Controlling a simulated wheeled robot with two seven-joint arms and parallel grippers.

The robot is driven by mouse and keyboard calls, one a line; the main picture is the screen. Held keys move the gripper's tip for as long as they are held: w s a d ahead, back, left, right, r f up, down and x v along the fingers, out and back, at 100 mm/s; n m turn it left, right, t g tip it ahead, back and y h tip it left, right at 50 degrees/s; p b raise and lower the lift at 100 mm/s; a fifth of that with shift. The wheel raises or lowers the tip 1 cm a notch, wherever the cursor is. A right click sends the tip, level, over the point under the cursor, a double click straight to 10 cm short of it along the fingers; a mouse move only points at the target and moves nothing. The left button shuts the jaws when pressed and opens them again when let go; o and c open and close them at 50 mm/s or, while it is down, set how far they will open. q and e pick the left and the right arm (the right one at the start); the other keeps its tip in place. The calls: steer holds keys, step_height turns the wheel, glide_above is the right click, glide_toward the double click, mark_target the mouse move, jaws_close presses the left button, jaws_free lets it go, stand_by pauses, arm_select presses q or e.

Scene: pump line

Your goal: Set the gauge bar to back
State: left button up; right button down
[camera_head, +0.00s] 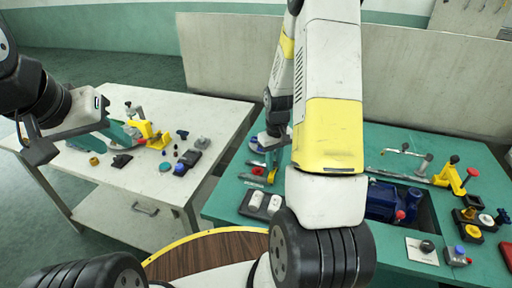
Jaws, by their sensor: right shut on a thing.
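My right gripper (272,163) has teal fingers pointing down over the left part of the green table. It is shut on a small yellow part (272,176), mostly hidden by the fingers. I cannot tell whether this part is the gauge bar; no other thing in view is clearly the gauge bar. My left gripper (126,136) is low over the white table, close to a yellow clamp (149,134) with a red knob. Whether its teal fingers are apart or shut, and whether they touch the clamp, I cannot tell.
The green table (222,197) carries a white double switch (265,203), a blue pump (385,202) and another yellow clamp (452,178) at the right. Small parts lie on the white table (196,108). A grey partition (215,60) stands behind. My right arm hides the table's middle.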

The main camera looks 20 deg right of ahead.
mark_target(276, 163)
steer(key=shift+s+d, duration=0.1)
steer(key=shift+d, duration=0.1)
steer(key=c, duration=1.3)
jaws_free()
steer(key=shift+d, duration=0.1)
steer(key=shift+o, duration=0.2)
steer(key=shift+r, duration=0.35)
step_height(276, 163, up, 7)
steer(key=shift+r, duration=0.1)
